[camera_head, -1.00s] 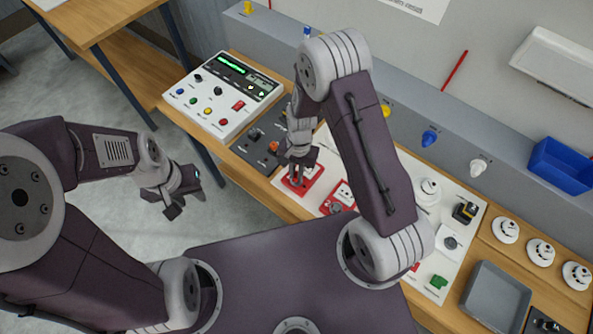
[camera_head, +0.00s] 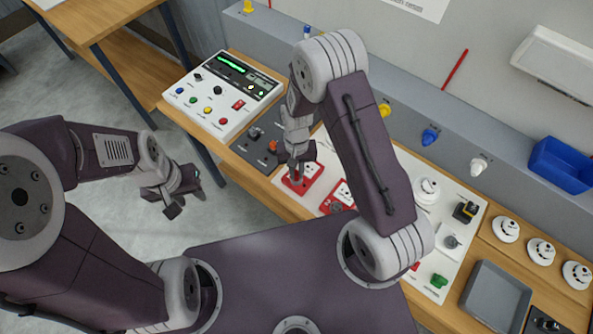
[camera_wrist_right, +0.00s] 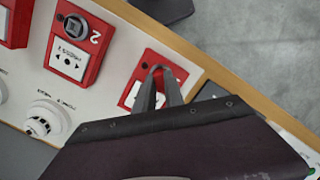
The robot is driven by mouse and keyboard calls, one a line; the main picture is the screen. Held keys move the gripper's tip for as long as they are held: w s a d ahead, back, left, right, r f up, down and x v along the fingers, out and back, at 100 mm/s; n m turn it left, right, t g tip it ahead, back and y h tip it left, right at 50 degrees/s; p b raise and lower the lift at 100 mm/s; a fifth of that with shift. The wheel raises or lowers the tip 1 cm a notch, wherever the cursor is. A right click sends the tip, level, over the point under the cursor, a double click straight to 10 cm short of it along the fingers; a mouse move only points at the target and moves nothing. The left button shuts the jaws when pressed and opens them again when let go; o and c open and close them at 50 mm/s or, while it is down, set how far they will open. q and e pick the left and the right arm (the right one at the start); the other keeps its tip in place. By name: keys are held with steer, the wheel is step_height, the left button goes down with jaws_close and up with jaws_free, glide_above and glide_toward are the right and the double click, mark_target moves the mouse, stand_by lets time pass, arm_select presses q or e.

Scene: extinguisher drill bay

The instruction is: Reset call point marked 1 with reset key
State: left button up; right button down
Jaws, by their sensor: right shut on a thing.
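The nearest red call point (camera_head: 309,186) lies on the white board in the head view; in the right wrist view the same red-and-white unit (camera_wrist_right: 179,70) is partly covered by my fingers, and its number is hidden. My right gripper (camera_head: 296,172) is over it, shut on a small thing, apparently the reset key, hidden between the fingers. In the right wrist view its fingertips (camera_wrist_right: 158,72) are at the unit's upper part; contact cannot be told. My left gripper (camera_head: 163,203) is open and empty, over the floor at the left.
Call point 2 (camera_wrist_right: 82,45) is beside the first, with a grey round fitting. A smoke detector (camera_wrist_right: 44,122) is on the same board. A white control panel (camera_head: 222,95) stands left of the dark switch plate (camera_head: 256,146). A grey tray (camera_head: 495,297) lies at the right.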

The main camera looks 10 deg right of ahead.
steer(key=shift+n+h, duration=0.5)
steer(key=shift+n, duration=2.9)
steer(key=shift+r, duration=0.1)
steer(key=shift+r+p, duration=2.25)
steer(key=shift+r, duration=0.2)
